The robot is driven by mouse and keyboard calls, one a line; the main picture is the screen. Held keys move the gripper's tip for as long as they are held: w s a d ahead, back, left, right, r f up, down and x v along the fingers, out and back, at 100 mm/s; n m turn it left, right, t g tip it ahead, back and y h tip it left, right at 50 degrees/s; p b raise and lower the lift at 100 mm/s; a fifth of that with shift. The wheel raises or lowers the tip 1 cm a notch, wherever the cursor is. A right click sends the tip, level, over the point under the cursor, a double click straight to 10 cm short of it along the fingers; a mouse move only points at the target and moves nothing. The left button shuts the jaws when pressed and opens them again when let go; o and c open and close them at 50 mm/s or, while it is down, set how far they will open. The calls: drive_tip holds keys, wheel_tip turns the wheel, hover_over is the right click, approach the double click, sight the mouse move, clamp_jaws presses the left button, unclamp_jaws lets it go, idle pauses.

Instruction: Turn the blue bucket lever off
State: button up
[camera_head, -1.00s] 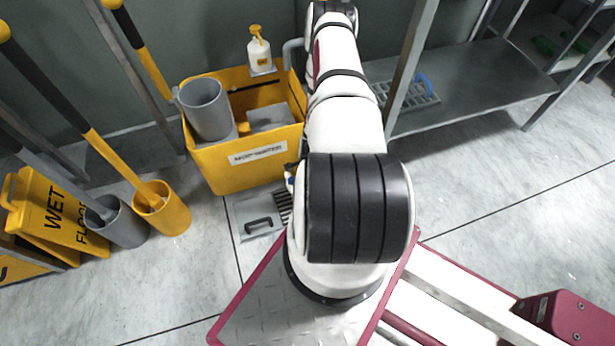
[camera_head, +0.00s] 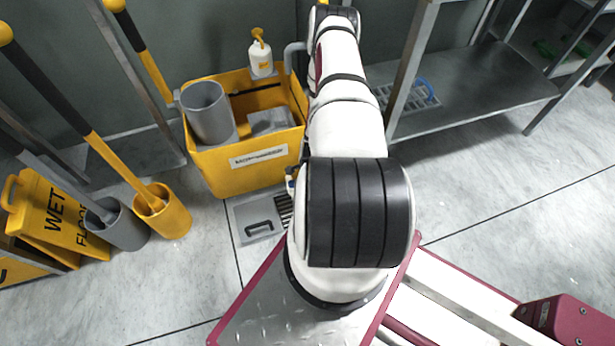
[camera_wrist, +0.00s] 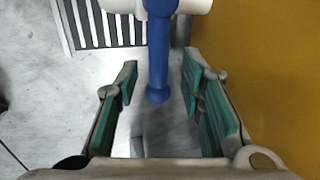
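The blue lever (camera_wrist: 158,60) shows in the wrist view, joined at its top to a white pipe-like fitting (camera_wrist: 190,6) and pointing toward my gripper. My gripper (camera_wrist: 159,78) is open, with one green-padded finger on each side of the lever's lower end. Gaps show on both sides, so neither finger appears to touch it. In the head view my arm hides the gripper and most of the lever beside the yellow mop bucket (camera_head: 235,178). The bucket's yellow wall (camera_wrist: 265,70) fills the right of the wrist view.
A floor drain grate (camera_wrist: 105,25) lies below the lever. A grey bin (camera_head: 207,112) and a white bottle (camera_head: 260,57) are at the bucket. A metal shelf (camera_head: 470,100) stands right; a wet floor sign (camera_head: 55,215) and mops in holders (camera_head: 163,215) stand left.

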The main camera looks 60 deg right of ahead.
wheel_tip(320, 180, up, 12)
drive_tip(key=s+a, duration=0.1)
drive_tip(key=s, duration=0.1)
drive_tip(key=shift+a, duration=0.25)
drive_tip(key=shift+f, duration=0.15)
idle(0.5)
